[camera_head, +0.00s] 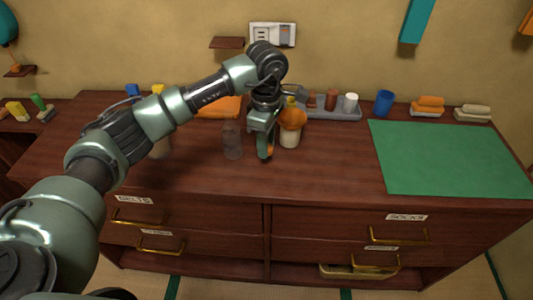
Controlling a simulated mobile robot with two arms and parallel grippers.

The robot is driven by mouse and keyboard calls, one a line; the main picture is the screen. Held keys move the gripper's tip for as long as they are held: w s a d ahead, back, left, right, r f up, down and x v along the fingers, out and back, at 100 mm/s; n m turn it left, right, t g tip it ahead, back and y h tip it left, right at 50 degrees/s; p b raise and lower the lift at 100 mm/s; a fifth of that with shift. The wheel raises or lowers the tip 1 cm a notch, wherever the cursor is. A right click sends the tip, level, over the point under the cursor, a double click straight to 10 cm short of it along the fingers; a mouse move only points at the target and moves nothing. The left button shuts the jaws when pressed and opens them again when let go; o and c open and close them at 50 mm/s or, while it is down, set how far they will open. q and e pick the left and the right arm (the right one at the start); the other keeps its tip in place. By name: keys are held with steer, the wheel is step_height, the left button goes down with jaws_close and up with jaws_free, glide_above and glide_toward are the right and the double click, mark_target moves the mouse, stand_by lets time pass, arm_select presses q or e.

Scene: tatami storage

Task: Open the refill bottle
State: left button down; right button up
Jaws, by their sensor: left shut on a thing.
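A cream bottle with a wide orange top (290,135), which looks like the refill bottle, stands upright on the wooden chest top. My left gripper (267,146) reaches down at its left side, against the orange top (293,118). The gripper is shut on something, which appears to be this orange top. The grip itself is partly hidden by the near finger and wrist. A clear, greyish bottle or glass (232,142) stands just left of the gripper. My right gripper is not in view.
A grey tray (345,113) with small containers lies behind on the right, near a blue cup (384,103). A green mat (450,158) covers the right side and is bare. Orange folded cloth (218,106) lies behind my arm. Labelled drawers with brass handles are below.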

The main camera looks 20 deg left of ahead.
mark_target(266, 164)
arm_select(q)
step_height(266, 164, down, 5)
steer(key=shift+r+p, duration=0.2)
steer(key=shift+p, duration=0.15)
steer(key=shift+f, duration=0.25)
steer(key=shift+f, duration=0.1)
steer(key=shift+f+b, duration=0.15)
steer(key=shift+b, duration=0.15)
steer(key=c, duration=1.1)
jaws_free()
steer(key=shift+o, duration=0.2)
